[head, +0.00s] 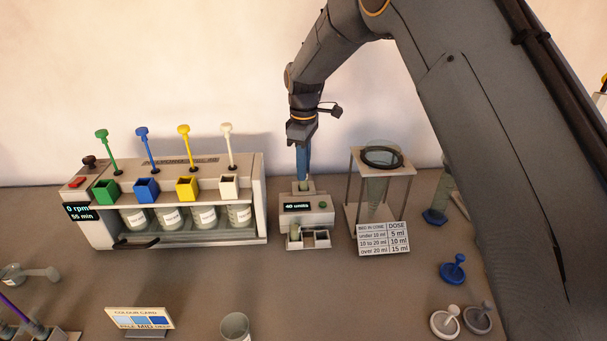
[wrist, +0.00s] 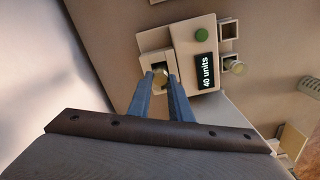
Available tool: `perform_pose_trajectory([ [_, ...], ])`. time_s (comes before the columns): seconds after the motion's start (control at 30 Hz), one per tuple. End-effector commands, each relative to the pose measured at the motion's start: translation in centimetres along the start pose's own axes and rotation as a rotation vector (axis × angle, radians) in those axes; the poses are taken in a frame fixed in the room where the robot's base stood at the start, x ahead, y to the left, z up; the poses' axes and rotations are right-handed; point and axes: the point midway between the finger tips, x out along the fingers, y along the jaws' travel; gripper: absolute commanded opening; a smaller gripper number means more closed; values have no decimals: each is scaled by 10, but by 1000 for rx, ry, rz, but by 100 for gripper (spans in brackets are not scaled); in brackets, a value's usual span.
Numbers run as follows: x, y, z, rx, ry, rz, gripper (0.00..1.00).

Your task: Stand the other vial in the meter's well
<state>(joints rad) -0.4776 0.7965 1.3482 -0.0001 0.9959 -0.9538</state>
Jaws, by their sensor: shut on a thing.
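The meter (head: 318,218) stands on the bench with its display reading "40 units"; it also shows in the wrist view (wrist: 186,44). My gripper (head: 304,178) points down over the meter's raised well block at the back. In the wrist view my gripper (wrist: 160,82) is shut on a small vial (wrist: 160,74) at the well opening. The vial's lower part is hidden, so I cannot tell if it rests on the bottom. Another vial (head: 295,231) stands in the left cell of the small two-cell rack (head: 309,244) at the meter's front; the right cell is empty.
A machine with coloured hoppers (head: 165,215) stands left of the meter. A cone stand (head: 354,185) with a dose card (head: 383,239) is close on the right. A colour card (head: 140,320) and a cup (head: 235,327) are in front. Bench between them is clear.

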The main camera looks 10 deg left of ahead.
Motion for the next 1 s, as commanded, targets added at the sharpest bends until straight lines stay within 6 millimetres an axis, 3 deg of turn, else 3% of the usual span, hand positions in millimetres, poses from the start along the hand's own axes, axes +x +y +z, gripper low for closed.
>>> perform_pose_trajectory([
  [0.2,25,-1,0,0,-1,-2,0],
  [0.57,30,0,0,0,-1,-1,0],
  [0.6,29,0,0,0,0,-1,25],
  [0.67,29,0,0,0,-1,-1,35],
  [1.0,27,0,0,0,0,-1,37],
])
